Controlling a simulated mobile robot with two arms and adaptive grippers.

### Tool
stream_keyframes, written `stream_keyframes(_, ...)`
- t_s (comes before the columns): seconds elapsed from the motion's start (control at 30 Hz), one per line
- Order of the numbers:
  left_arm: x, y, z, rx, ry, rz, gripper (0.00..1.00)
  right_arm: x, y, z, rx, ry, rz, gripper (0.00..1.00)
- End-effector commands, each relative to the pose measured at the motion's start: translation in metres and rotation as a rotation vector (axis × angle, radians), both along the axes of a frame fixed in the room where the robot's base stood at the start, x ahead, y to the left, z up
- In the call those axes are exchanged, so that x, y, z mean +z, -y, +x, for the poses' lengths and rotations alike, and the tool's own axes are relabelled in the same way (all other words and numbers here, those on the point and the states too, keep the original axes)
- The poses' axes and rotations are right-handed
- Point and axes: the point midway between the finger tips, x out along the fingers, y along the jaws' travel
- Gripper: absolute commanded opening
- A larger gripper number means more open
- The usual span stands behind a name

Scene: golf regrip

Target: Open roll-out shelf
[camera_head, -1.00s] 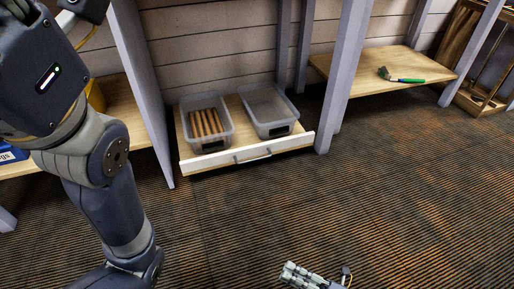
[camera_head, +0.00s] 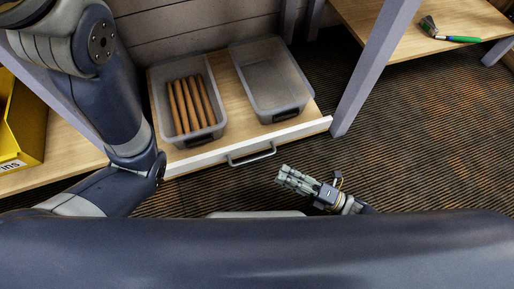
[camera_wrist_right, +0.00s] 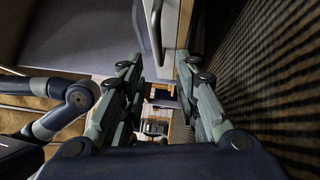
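The roll-out shelf (camera_head: 236,110) is a low wooden board with a white front panel (camera_head: 204,157) and a grey bar handle (camera_head: 252,157). Its front sits about level with the posts. My right gripper (camera_head: 284,176) is just in front of the panel, to the right of the handle and apart from it. In the right wrist view my gripper (camera_wrist_right: 160,68) has its fingers spread with nothing between them. The handle (camera_wrist_right: 156,30) and panel (camera_wrist_right: 170,22) show beyond the fingertips. My left arm comes in from the left; its gripper is out of view.
A clear bin with several brown sticks (camera_head: 190,104) and an empty clear bin (camera_head: 270,78) stand on the shelf. A grey post (camera_head: 372,68) rises at its right. A yellow bin (camera_head: 22,125) is at left. A green-handled hammer (camera_head: 450,37) lies on another shelf. Carpet at right is clear.

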Motion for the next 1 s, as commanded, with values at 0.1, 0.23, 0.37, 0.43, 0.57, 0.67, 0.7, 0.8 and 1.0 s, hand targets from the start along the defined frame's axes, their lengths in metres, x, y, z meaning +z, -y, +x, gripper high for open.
stream_keyframes(0.1,-0.001,0.0,-0.004,0.0,0.01,0.0,0.4,0.003,-0.017,0.008,0.002,0.004,0.005,0.3)
stream_keyframes(0.23,-0.007,0.0,-0.004,0.0,0.01,0.0,0.4,0.006,-0.04,0.02,0.003,0.005,0.005,0.3)
stream_keyframes(0.37,-0.012,0.0,-0.004,0.0,0.01,0.0,0.4,0.009,-0.061,0.03,0.002,0.003,0.005,0.3)
stream_keyframes(0.43,-0.015,0.0,-0.004,0.0,0.01,0.0,0.4,0.01,-0.071,0.035,0.002,0.002,0.004,0.3)
stream_keyframes(0.57,-0.018,0.0,-0.004,0.0,0.01,0.0,0.4,0.013,-0.083,0.041,0.002,0.002,0.004,0.3)
stream_keyframes(0.67,-0.019,0.0,-0.004,0.0,0.01,0.0,0.4,0.014,-0.088,0.044,0.0,0.001,0.002,0.3)
stream_keyframes(0.7,-0.019,0.0,-0.004,0.0,0.01,0.0,0.4,0.014,-0.089,0.044,0.0,0.001,0.002,0.3)
stream_keyframes(0.8,-0.019,0.0,-0.004,0.0,0.01,0.0,0.4,0.014,-0.09,0.045,0.0,0.001,0.002,0.3)
stream_keyframes(1.0,-0.019,0.0,-0.004,0.0,0.011,0.001,0.4,0.015,-0.09,0.044,0.0,0.001,0.002,0.21)
